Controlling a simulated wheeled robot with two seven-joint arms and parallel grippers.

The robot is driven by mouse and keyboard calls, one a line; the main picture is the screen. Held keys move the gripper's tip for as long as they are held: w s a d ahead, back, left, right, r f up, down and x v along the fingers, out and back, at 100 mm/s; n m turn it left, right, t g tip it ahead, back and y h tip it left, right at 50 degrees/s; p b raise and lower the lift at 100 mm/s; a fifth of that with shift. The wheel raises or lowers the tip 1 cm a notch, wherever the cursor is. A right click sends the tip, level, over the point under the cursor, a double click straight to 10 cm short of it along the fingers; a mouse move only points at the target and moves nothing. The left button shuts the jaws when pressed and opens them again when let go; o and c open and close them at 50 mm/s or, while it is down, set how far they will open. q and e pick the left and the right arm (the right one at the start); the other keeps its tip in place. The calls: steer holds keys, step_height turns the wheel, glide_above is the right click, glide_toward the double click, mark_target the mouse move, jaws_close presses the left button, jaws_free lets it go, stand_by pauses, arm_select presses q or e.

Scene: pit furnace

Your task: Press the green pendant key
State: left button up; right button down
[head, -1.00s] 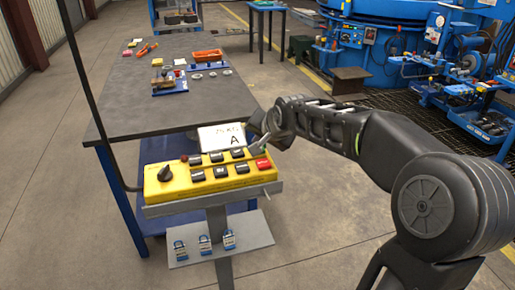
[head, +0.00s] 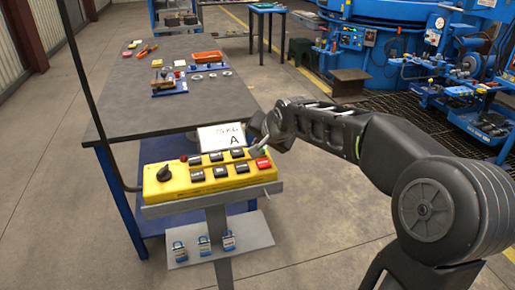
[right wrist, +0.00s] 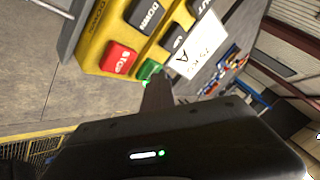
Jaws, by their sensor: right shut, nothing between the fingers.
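The yellow pendant (head: 152,190) lies on a grey stand, with several dark keys, a red stop key (head: 263,163) and a black knob (head: 165,172). In the right wrist view the green key (right wrist: 149,69) sits on the yellow housing (right wrist: 141,45) beside the red STOP key (right wrist: 118,58). My right gripper (head: 259,148) is shut and empty, its tip at the pendant's far right corner. In the right wrist view its fingers (right wrist: 157,86) point at the green key and partly cover its near edge. I cannot tell whether they touch it. My left gripper is out of view.
A white card marked A (head: 222,136) stands behind the keys.

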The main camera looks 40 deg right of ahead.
steer(key=shift+r+p, duration=0.45)
steer(key=shift+r, duration=0.4)
steer(key=shift+r+p, duration=1.6)
steer(key=shift+r, duration=0.9)
